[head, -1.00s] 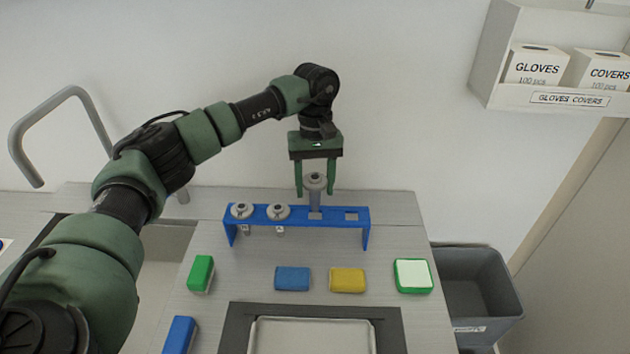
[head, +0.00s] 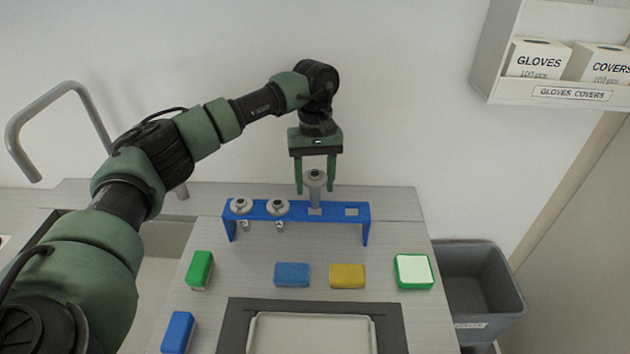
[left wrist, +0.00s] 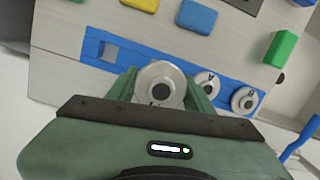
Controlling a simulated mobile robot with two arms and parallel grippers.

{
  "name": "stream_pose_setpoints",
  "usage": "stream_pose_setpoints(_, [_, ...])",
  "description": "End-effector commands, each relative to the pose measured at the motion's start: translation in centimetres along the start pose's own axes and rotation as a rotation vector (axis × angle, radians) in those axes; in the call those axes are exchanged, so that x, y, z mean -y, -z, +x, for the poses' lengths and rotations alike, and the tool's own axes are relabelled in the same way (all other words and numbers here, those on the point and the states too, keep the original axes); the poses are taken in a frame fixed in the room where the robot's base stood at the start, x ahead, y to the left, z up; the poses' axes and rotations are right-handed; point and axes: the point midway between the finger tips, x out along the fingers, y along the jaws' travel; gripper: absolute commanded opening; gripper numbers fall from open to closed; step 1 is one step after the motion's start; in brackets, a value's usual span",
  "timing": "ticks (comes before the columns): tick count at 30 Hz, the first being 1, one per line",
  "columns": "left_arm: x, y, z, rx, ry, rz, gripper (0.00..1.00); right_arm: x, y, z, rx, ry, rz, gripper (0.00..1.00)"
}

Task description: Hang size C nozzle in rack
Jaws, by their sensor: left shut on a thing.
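My left gripper (head: 315,189) is shut on a grey nozzle (head: 315,177) with a round flanged top. It holds the nozzle upright over the third place from the left of the blue rack (head: 365,230). The stem reaches down towards the slot; I cannot tell whether it is inside. In the left wrist view the held nozzle (left wrist: 160,83) sits between the fingers, its letter not readable. Two other grey nozzles, the left one (head: 241,206) and its neighbour (head: 277,208), hang in the rack's two left slots. The rightmost slot (head: 351,211) is empty. My right gripper is not in view.
In front of the rack lie a green sponge (head: 200,269), a blue one (head: 292,274), a yellow one (head: 347,276) and a green-and-white one (head: 413,271). A tray (head: 312,318) lies nearer. A grey bin (head: 480,285) stands at the right.

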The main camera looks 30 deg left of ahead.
Motion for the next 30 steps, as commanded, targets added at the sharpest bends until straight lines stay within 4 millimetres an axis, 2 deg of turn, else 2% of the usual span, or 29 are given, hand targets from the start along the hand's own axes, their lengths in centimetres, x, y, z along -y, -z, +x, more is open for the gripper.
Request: stream_pose_setpoints(30, [-0.03, 0.09, 0.52, -0.001, -0.001, 0.000, 0.00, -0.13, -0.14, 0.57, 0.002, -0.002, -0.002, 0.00])
